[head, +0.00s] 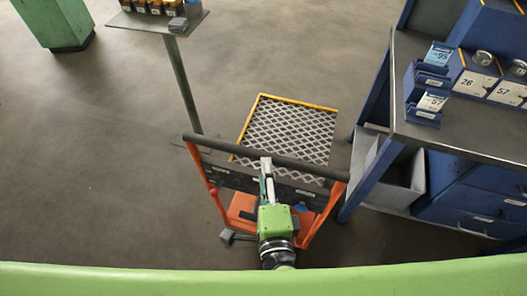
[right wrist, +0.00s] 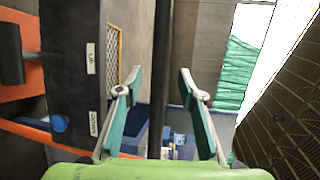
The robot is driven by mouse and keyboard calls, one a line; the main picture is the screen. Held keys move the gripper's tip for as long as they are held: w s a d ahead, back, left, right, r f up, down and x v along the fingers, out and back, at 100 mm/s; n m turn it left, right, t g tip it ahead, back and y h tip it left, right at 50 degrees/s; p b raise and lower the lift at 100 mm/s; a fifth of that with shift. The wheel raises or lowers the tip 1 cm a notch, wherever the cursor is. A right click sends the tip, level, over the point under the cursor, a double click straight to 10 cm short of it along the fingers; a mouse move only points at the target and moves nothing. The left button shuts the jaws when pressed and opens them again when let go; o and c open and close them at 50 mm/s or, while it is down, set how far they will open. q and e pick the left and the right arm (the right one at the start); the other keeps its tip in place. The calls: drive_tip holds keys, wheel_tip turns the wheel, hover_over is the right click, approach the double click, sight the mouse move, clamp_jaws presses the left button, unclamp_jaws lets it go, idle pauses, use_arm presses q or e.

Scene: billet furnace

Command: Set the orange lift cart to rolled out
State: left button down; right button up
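The orange lift cart (head: 240,207) stands in the middle of the head view, with a dark push bar (head: 225,146) across its top. A dark panel below the bar, also in the right wrist view (right wrist: 75,75), bears UP and DOWN labels and a blue button (right wrist: 59,123). My right gripper (head: 266,163) is at the push bar. In the right wrist view its two teal-padded fingers (right wrist: 160,92) are apart, with the dark bar (right wrist: 161,60) between them and gaps on both sides. My left gripper is not in view.
A yellow-edged mesh panel (head: 290,130) lies beyond the bar. A blue workbench (head: 455,138) with bins stands close on the right, a grey bin (head: 392,182) under it. A small stand (head: 180,75) is at the back left. Floor (head: 90,170) at left is clear.

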sight(263, 156)
drive_tip(key=w, duration=0.2)
drive_tip(key=w+f, duration=0.1)
drive_tip(key=w, duration=0.1)
drive_tip(key=w+p, duration=0.1)
drive_tip(key=w, duration=0.1)
drive_tip(key=shift+w+a+f, duration=0.15)
drive_tip(key=shift+w+a, duration=0.15)
drive_tip(key=shift+s, duration=0.15)
clamp_jaws()
